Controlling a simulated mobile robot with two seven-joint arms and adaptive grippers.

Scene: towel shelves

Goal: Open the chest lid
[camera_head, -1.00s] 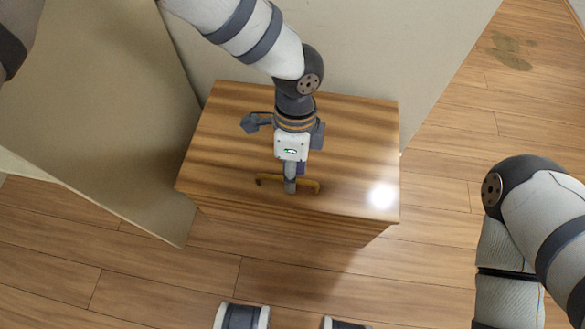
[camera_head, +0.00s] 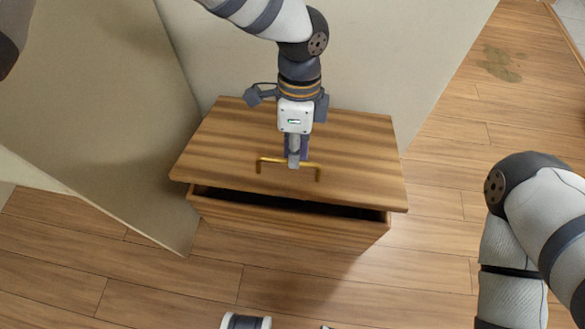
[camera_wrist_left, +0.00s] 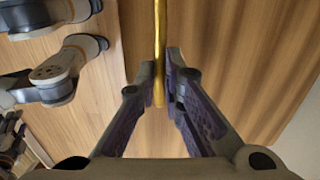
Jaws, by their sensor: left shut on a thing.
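The wooden chest (camera_head: 290,222) stands against the wall in the head view. Its lid (camera_head: 225,150) is tilted up at the front, with a dark gap between the lid's front edge and the chest front. A brass bar handle (camera_head: 272,160) is fixed on the lid near its front edge. My left gripper (camera_head: 293,163) is shut on the handle's middle. In the left wrist view the brass handle (camera_wrist_left: 159,50) runs between the two fingers (camera_wrist_left: 160,82) of the gripper. My right arm shows at the right of the head view, but its gripper is out of view.
A beige panel (camera_head: 100,120) stands close along the chest's left side. A beige wall (camera_head: 370,60) rises behind it. The wooden floor (camera_head: 440,190) is clear to the right and in front of the chest.

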